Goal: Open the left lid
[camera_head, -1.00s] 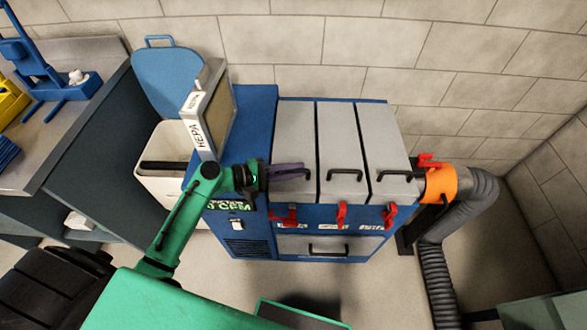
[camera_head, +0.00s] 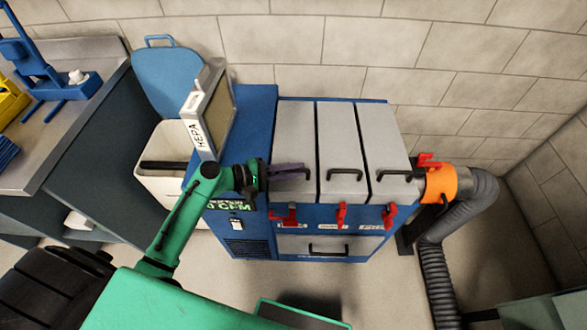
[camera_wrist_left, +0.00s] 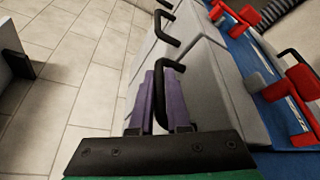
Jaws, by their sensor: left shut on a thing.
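The left lid (camera_head: 294,133) is a grey panel on top of the blue machine (camera_head: 258,215), and it lies closed beside two similar lids. Its black handle (camera_wrist_left: 161,100) shows in the left wrist view between my purple fingers. My left gripper (camera_head: 289,172) is at the front of the left lid, shut on this handle. The red latch (camera_head: 285,216) below the left lid hangs on the front face; whether it is fastened I cannot tell. My right gripper does not show.
A HEPA filter (camera_head: 208,117) stands on the machine's left part, close to my left forearm. A white bin (camera_head: 163,185) with a raised blue lid (camera_head: 167,78) is to its left. An orange collar (camera_head: 440,184) joins a grey hose (camera_head: 478,207) at the right.

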